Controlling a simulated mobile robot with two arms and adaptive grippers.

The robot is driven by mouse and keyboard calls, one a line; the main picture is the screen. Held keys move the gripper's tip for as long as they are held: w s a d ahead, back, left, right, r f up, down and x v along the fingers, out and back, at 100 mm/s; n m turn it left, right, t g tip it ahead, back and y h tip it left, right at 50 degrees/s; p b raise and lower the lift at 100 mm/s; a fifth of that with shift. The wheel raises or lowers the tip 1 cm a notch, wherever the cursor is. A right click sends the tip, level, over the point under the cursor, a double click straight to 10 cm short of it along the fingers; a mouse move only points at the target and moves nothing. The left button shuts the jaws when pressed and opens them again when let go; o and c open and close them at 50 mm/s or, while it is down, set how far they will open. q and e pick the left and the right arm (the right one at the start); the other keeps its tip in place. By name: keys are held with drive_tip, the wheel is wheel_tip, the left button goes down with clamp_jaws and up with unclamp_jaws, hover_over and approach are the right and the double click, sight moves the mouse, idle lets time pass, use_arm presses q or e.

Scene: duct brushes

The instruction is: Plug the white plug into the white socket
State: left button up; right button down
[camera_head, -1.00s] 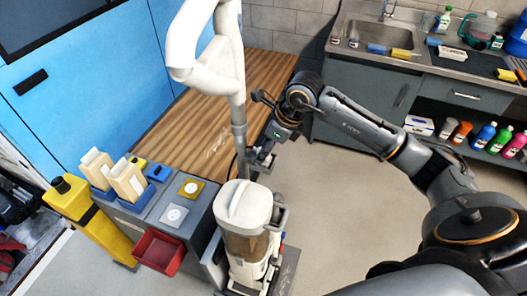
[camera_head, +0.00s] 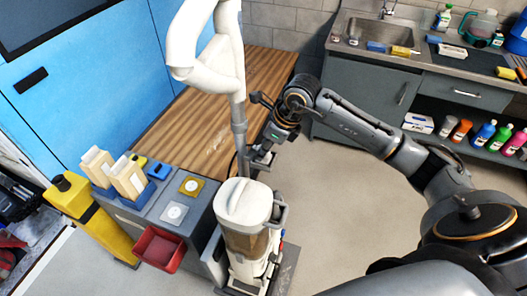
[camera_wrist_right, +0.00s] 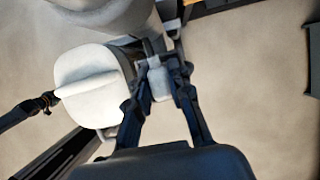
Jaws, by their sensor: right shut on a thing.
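My right gripper (camera_head: 262,158) is beside the upright grey-and-white vacuum cleaner (camera_head: 243,205), just right of its tube. In the right wrist view the gripper (camera_wrist_right: 160,90) is shut on a small pale block, which looks like the white plug (camera_wrist_right: 160,83). A dark cable seems to run from its far end. In the head view the plug is too small to make out. The white socket (camera_head: 174,212) is a square white plate with a round centre on top of the grey cabinet, left of the vacuum and apart from the gripper. My left gripper is not in view.
A yellow socket (camera_head: 191,186) lies just behind the white one. A blue caddy with cream bottles (camera_head: 128,178) stands on the cabinet's left part. A red bin (camera_head: 160,249) hangs at its front. The vacuum stands between gripper and cabinet. The floor (camera_head: 340,220) at right is clear.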

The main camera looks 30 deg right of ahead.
drive_tip(key=shift+r+b, duration=0.6)
drive_tip(key=s+r+b, duration=0.6)
drive_tip(key=s+r, duration=0.5)
drive_tip(key=s, duration=0.3)
drive_tip(key=shift+d+r, duration=0.4)
drive_tip(key=shift+d, duration=0.05)
